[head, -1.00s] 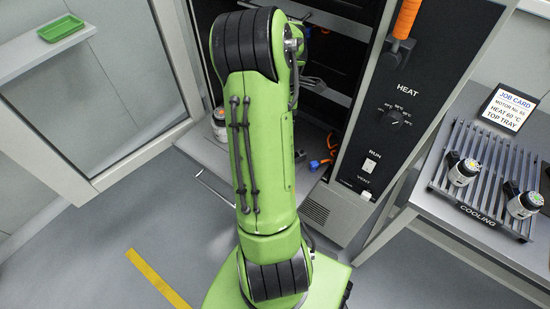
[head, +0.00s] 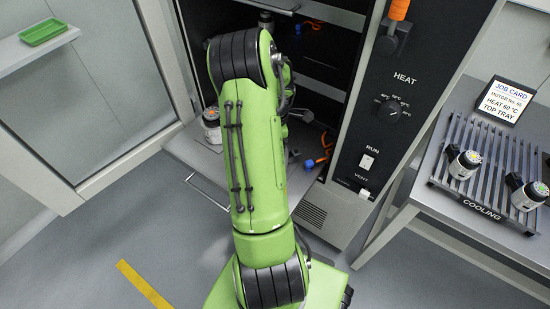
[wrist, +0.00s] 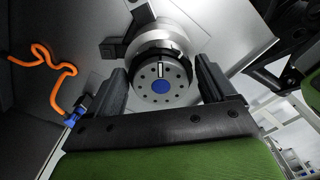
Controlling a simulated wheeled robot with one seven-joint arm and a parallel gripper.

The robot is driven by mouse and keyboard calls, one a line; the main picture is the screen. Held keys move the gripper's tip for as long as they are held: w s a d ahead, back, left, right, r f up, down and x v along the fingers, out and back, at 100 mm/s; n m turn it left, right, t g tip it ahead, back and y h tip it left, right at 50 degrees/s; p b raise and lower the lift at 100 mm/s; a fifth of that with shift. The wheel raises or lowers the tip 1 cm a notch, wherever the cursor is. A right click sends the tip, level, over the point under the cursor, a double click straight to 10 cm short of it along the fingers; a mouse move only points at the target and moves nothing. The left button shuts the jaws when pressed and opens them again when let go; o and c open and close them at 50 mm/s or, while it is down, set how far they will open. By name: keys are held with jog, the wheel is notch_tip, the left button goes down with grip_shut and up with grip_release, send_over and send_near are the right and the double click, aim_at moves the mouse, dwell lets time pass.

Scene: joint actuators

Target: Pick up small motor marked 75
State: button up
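In the wrist view a small motor (wrist: 163,82) with a silver body, a dark ring and a blue centre on its end face lies between the two fingers of my gripper (wrist: 161,88). The fingers are apart, one on each side, with a gap visible at the left. No number is readable on it. In the head view my arm hides the gripper. A white and black motor (head: 212,125) sits on the lower tray (head: 185,150), left of my arm. I cannot tell which is marked 75.
Two motors (head: 463,165) (head: 529,196) rest on the cooling rack (head: 490,150) at the right, near a job card (head: 506,100). An orange cord (wrist: 40,62) with a blue plug lies left of the fingers. The open glass door (head: 90,80) stands at the left.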

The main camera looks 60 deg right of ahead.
grip_shut()
jog(key=shift+d, duration=0.1)
jog(key=shift+w+r, duration=0.1)
jog(key=shift+r, duration=0.05)
